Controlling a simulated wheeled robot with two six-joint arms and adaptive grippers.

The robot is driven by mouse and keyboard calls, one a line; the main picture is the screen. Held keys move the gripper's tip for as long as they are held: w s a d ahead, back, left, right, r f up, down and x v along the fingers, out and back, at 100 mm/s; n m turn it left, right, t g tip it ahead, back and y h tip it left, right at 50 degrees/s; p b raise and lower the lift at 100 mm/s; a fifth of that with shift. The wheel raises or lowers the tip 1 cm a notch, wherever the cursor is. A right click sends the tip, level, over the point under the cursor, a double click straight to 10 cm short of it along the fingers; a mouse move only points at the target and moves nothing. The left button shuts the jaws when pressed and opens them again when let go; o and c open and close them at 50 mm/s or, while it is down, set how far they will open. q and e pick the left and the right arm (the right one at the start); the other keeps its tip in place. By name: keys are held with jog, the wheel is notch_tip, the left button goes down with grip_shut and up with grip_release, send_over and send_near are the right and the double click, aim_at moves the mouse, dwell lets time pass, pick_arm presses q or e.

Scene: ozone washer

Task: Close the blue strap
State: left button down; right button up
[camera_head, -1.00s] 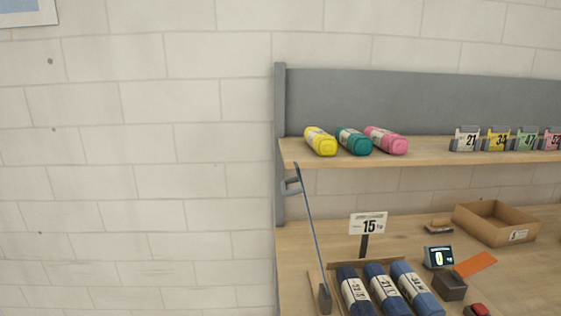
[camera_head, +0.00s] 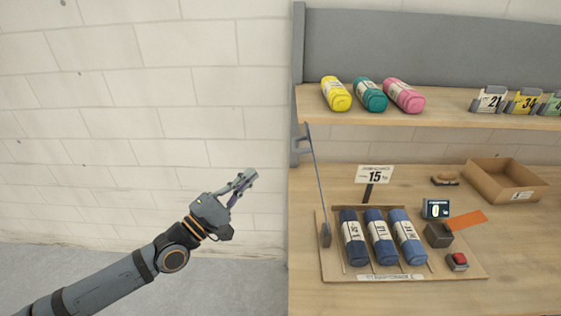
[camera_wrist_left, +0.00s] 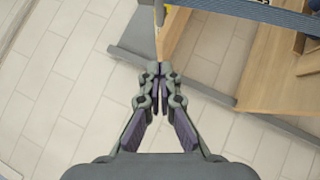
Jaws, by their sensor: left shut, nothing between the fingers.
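The blue strap (camera_head: 317,178) shows in the head view as a thin, nearly upright line. It runs from a dark block (camera_head: 326,236) at the left edge of a wooden board (camera_head: 345,273) up toward a grey bracket. Three dark blue rolls (camera_head: 380,240) lie on the board, and the strap is not across them. My left gripper (camera_head: 252,175) is shut and empty, left of the strap and apart from it, in front of the wall. Its fingertips also meet in the left wrist view (camera_wrist_left: 158,70). My right gripper is not in view.
A sign reading 15 (camera_head: 375,176) stands behind the rolls. A display (camera_head: 436,209), a dark block (camera_head: 438,235) and a red button (camera_head: 458,260) sit to their right. Above, a shelf (camera_head: 450,116) holds coloured rolls. A cardboard box (camera_head: 507,185) stands at back right.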

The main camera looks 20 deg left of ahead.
pick_arm(q)
jog(key=w+d+r+b, duration=0.1)
jog(key=w+d+r, duration=0.2)
jog(key=w+d, duration=0.3)
jog(key=shift+w+r+b, duration=0.35)
jog(key=shift+d, duration=0.1)
